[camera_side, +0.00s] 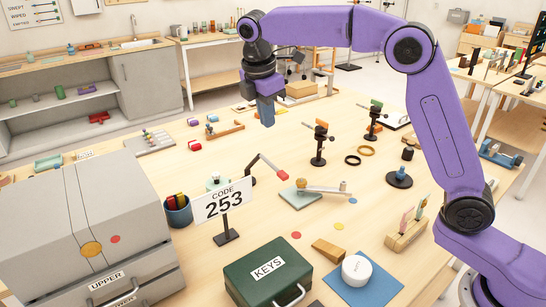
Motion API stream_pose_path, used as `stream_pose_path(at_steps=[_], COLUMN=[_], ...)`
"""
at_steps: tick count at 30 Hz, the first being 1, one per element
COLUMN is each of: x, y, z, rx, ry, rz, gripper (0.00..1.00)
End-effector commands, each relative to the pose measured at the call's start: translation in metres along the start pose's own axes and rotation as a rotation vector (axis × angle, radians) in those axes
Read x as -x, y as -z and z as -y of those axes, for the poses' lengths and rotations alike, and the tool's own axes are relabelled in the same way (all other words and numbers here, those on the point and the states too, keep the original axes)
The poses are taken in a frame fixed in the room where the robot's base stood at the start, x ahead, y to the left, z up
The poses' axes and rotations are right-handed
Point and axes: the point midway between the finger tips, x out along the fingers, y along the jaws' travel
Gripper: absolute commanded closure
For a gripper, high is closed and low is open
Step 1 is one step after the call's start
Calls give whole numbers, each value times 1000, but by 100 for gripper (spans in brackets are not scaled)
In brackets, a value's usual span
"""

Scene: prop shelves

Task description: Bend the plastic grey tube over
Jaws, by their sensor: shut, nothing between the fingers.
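My gripper (267,121) points down above the middle of the table, with its blue fingers together and nothing between them. Below it stands a bent piece (270,163) with a dark lower part, a grey upper section and a red end sloping down to the right. This may be the grey tube, but it is too small to be sure. My gripper is apart from it, higher in the picture. No other plainly grey tube can be picked out.
A sign reading CODE 253 (223,204), a green KEYS box (267,270) and a grey drawer cabinet (95,215) stand in front. Small props crowd the table (215,262).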

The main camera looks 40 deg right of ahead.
Motion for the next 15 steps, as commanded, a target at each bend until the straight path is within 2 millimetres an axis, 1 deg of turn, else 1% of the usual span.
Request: stream_pose_path(at_steps=[15], x=[-93], y=[0], z=[1], rx=[-2], ry=[4], rz=[-1], gripper=[100])
